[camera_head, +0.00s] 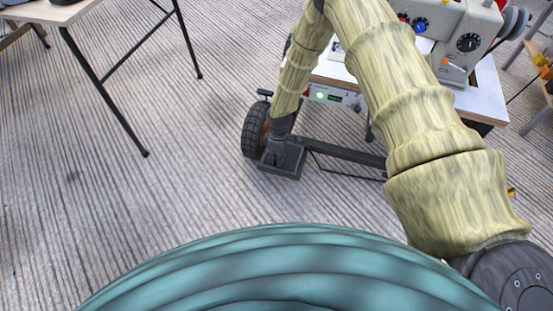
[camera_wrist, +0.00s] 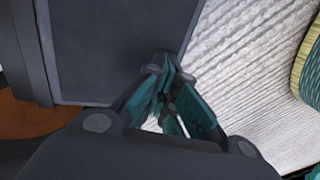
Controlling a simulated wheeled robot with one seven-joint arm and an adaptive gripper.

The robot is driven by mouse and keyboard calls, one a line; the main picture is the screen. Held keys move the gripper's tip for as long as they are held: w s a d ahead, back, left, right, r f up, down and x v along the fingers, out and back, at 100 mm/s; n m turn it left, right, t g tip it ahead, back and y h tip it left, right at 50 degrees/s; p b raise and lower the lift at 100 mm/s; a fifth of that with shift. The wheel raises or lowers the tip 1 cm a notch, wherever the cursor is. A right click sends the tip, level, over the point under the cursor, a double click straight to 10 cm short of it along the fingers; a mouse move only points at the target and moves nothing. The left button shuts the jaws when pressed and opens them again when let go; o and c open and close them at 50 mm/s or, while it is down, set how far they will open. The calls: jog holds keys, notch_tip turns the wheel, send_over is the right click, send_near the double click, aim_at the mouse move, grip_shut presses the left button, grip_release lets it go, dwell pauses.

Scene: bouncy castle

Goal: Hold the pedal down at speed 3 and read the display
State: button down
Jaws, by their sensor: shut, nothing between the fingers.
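The dark pedal (camera_head: 284,161) lies on the floor below the sewing machine table. Its flat grey plate fills the upper left of the wrist view (camera_wrist: 120,50). My gripper (camera_head: 276,141) points down at the pedal's back part, its tips overlapping the plate in both views. Its teal-padded fingers (camera_wrist: 172,85) are shut with nothing between them. I cannot tell whether they touch or press the plate. A control box (camera_head: 336,97) under the tabletop shows a lit green spot and a small dark display (camera_head: 334,98), too small to read. The sewing machine (camera_head: 455,35) has a dark dial (camera_head: 468,42); its setting is unreadable.
A black wheel with an orange hub (camera_head: 255,130) stands close left of my gripper; orange also shows in the wrist view (camera_wrist: 25,115). A dark bar (camera_head: 345,153) runs right from the pedal. Another table's black legs (camera_head: 110,105) stand at left. The floor between is clear.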

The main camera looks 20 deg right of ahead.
jog(key=shift+s+a, duration=0.1)
jog(key=shift+s, duration=0.1)
notch_tip(320, 180, up, 14)
jog(key=p, duration=0.6)
jog(key=shift+s+a, duration=0.3)
jog(key=shift+s, duration=0.1)
jog(key=shift+s+f, duration=0.1)
